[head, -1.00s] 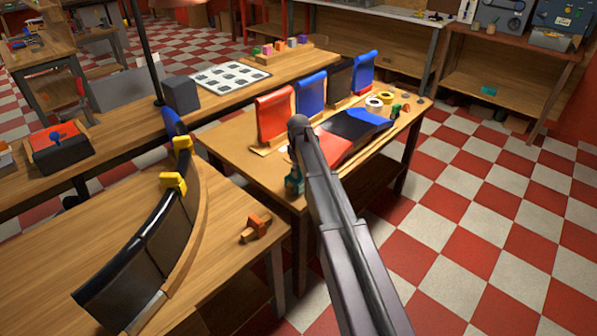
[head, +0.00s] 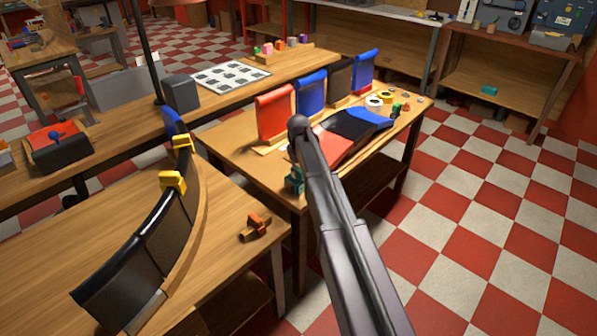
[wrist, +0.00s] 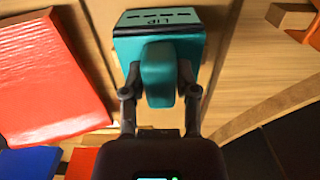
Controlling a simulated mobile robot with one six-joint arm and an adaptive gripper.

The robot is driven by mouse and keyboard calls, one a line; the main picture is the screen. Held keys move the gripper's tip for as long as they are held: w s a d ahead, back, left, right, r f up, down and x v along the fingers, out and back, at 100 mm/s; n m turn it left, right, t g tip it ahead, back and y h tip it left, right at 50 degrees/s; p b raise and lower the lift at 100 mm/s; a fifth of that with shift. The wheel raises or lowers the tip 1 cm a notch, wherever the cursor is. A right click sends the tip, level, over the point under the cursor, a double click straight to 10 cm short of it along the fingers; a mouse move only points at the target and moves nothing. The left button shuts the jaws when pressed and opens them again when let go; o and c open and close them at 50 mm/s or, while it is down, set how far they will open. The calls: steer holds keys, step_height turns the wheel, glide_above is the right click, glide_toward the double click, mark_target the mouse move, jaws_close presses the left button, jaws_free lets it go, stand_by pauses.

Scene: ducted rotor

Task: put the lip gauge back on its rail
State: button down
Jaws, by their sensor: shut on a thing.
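In the wrist view my gripper (wrist: 160,94) is shut on that grip, one finger on each side. In the head view the teal gauge (head: 294,182) shows at the near corner of the middle table, left of my arm. My gripper is mostly hidden there. I cannot tell whether the gauge touches the table. A wooden rail with small coloured blocks (head: 284,50) is on the back table; I cannot tell if it is the gauge's rail.
Red and blue panels stand upright on the middle table (head: 232,142). A red, black and blue curved piece (head: 350,130) lies beside them. A curved black panel assembly (head: 160,228) with yellow clamps occupies the left table. An orange-and-wood tool (head: 256,226) lies near its edge.

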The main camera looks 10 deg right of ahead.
steer(key=shift+f, duration=0.15)
steer(key=shift+c, duration=1.5)
jaws_free()
step_height(320, 180, up, 10)
steer(key=p, duration=0.9)
steer(key=shift+p, duration=0.4)
steer(key=shift+s, duration=0.1)
steer(key=s+m, duration=0.7)
steer(key=s, duration=2.2)
steer(key=shift+d, duration=0.2)
